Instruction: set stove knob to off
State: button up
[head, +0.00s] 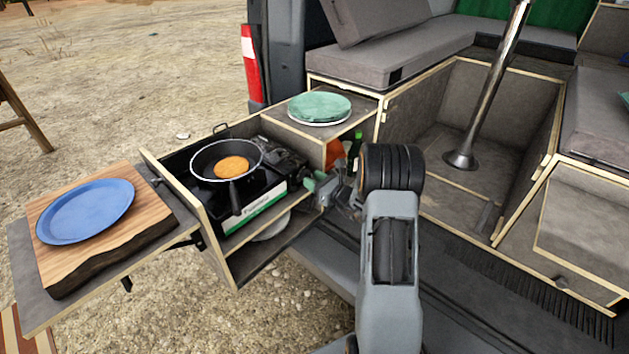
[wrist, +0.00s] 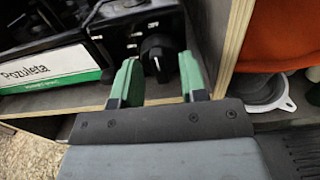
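The stove knob (wrist: 158,55) is black and round with a pale mark, on the front of the camping stove in the wrist view. My gripper (wrist: 158,80) has its green fingers spread, one on each side of the knob's lower part in the picture, and I cannot tell whether they touch it. The stove (head: 262,199) stands in the pull-out drawer in the head view, with a frying pan (head: 207,158) on top holding something round and orange. In the head view my gripper (head: 313,186) is at the stove's right end, and the knob is not clearly visible there.
A wooden partition (wrist: 233,45) stands just right of the gripper, with an orange item (wrist: 275,38) and a white funnel-like item (wrist: 270,95) beyond it. A green plate (head: 320,107) sits on the cabinet above. A blue plate (head: 86,211) rests on a wooden board at left.

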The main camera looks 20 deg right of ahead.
jog(key=v, duration=1.3)
jog(key=shift+s+d+b, duration=0.25)
jog(key=shift+s+b, duration=0.1)
jog(key=s+a+f+n+g+y, duration=0.2)
jog(key=s+a+f+n+g, duration=0.2)
jog(key=a+n+g, duration=0.1)
jog(key=s+a+r+n+g+h+p, duration=0.1)
jog(key=s+a+r+n+g+p, duration=0.15)
jog(key=s+a+n+g, duration=0.35)
jog(key=s+a+r+n+g+h+p, duration=0.1)
jog(key=s+a+r+n+g+h, duration=0.25)
jog(key=n, duration=0.55)
jog(key=s+a+r+n+t+h+p, duration=0.1)
jog(key=a+r+n+h+p, duration=0.1)
jog(key=r+n, duration=0.3)
jog(key=s+a+r+n+h+p, duration=0.2)
jog(key=r+n, duration=0.4)
jog(key=r, duration=0.4)
jog(key=shift+s+r+t+h+p, duration=0.25)
jog(key=shift+t+h+p, duration=0.1)
jog(key=shift+h+p, duration=0.15)
